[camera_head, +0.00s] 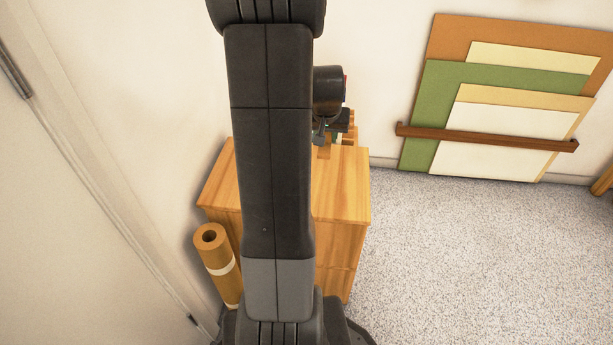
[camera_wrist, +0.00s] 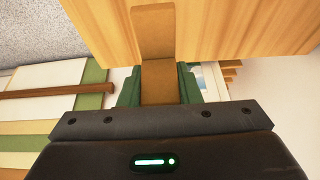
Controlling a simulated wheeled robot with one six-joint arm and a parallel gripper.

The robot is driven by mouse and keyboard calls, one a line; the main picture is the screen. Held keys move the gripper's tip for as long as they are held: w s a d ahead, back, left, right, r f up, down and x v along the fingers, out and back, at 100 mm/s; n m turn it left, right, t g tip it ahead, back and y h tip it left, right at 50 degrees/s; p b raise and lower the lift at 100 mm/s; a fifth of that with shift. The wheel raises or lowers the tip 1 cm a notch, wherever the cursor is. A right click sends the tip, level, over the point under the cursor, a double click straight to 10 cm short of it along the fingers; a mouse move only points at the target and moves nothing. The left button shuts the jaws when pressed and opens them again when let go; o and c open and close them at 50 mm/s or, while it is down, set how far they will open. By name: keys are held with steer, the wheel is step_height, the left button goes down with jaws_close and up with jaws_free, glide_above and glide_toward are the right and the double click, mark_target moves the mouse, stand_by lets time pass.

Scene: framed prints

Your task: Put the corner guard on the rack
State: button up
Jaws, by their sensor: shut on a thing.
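The corner guard (camera_wrist: 153,38) is a brown, bent strip in the wrist view. My gripper (camera_wrist: 158,84) is shut on it, with a green finger on each side. The guard's far leg shows against the wooden cabinet top; whether it touches the wood I cannot tell. In the head view my arm hides much of the scene, and a small brown part of the guard (camera_head: 323,153) shows below the wrist. Wooden slats, possibly the rack (camera_wrist: 232,73), show right of the gripper in the wrist view. They are mostly hidden behind the wrist in the head view.
The wooden cabinet (camera_head: 345,190) stands against the wall, its top right side bare. A brown paper roll (camera_head: 222,262) leans at its left. Coloured boards (camera_head: 510,100) stand behind a wooden rail (camera_head: 490,139) at the right. The speckled floor (camera_head: 460,260) is clear.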

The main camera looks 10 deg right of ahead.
mark_target(324, 148)
step_height(324, 148, down, 9)
steer(key=b, duration=0.2)
steer(key=shift+b, duration=0.4)
steer(key=shift+f, duration=0.25)
steer(key=o, duration=0.9)
steer(key=shift+o, duration=0.2)
steer(key=shift+r, duration=0.1)
steer(key=p+v, duration=0.3)
steer(key=v, duration=0.9)
steer(key=shift+r+p, duration=0.15)
steer(key=shift+p, duration=0.25)
